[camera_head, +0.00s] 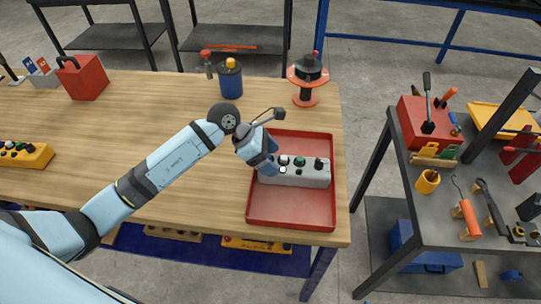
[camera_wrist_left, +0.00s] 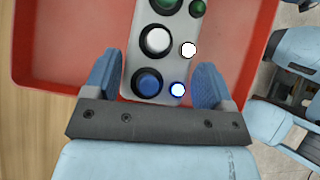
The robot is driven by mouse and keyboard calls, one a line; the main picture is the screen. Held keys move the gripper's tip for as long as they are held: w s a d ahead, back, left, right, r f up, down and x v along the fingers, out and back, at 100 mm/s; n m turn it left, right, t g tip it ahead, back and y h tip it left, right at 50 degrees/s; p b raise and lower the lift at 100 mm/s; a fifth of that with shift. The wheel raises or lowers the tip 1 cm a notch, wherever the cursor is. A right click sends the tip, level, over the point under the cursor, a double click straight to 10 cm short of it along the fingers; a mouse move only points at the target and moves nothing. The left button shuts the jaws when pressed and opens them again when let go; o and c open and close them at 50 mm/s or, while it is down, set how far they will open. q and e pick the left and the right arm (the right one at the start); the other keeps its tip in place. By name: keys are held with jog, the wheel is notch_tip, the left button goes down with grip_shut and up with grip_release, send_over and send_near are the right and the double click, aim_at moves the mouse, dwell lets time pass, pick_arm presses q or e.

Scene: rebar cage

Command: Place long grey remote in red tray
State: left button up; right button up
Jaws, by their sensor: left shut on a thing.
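The long grey remote (camera_head: 308,174) has coloured round buttons and lies across the red tray (camera_head: 290,209), within its rim in the head view. Whether it rests on the tray floor or hangs just above it I cannot tell. My left gripper (camera_head: 268,165) is shut on the remote's left end. In the left wrist view the remote (camera_wrist_left: 155,95) sits between the two blue fingers (camera_wrist_left: 158,85), with the red tray (camera_wrist_left: 60,45) beneath and around it. My right gripper is in neither view.
A red-black spool (camera_head: 308,80) and a blue canister (camera_head: 230,80) stand behind the tray. A yellow remote (camera_head: 25,154) lies at the far left. A red box (camera_head: 82,77) stands at the back left. The table's middle is clear. A tool-covered grey table (camera_head: 470,200) stands at right.

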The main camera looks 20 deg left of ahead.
pick_arm(q)
jog(key=shift+r, duration=0.1)
jog(key=o, duration=1.8)
jog(key=shift+r, duration=0.1)
jog(key=shift+b+v, duration=0.45)
jog(key=shift+v, duration=5.5)
